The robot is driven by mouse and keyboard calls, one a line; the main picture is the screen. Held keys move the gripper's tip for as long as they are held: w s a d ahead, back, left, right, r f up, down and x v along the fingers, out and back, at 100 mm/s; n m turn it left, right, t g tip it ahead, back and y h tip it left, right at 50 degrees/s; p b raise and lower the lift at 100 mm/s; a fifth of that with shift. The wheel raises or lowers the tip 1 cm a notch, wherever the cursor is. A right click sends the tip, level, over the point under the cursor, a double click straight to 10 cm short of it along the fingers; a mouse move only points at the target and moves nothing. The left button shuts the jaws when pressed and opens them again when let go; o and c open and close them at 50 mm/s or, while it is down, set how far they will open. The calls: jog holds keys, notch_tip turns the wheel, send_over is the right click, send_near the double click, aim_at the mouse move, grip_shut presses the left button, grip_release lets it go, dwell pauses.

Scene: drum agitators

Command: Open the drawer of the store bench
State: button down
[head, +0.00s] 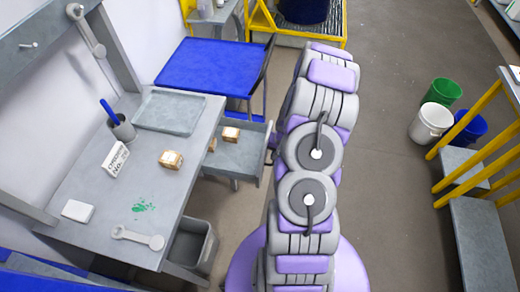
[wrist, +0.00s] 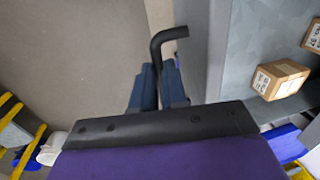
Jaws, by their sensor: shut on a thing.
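The grey store bench (head: 105,190) stands at the left in the head view. Its drawer (head: 236,160) is pulled out to the right, with small cardboard boxes inside, one of them (head: 231,134) near its far side. My gripper (wrist: 158,88) shows in the wrist view with its blue fingers close together, shut on the drawer's handle; a black bent bar (wrist: 168,36) sticks out past the fingers. The grip itself is partly hidden by the black edge of my gripper. In the head view my arm hides most of the gripper, beside the drawer front.
A grey bin (head: 193,246) stands below. A blue table (head: 213,67) is behind. Buckets (head: 432,120) and yellow-railed steps (head: 465,165) stand right; floor between is clear.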

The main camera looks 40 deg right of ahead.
jog(key=shift+s+d, duration=0.55)
jog(key=shift+s, duration=0.2)
jog(key=shift+s+d, duration=0.55)
jog(key=shift+s, duration=0.2)
jog(key=c, duration=1.2)
grip_release()
jog(key=shift+o, duration=0.2)
notch_tip(320, 180, up, 17)
jog(key=s+d+p, duration=0.2)
jog(key=shift+s, duration=0.15)
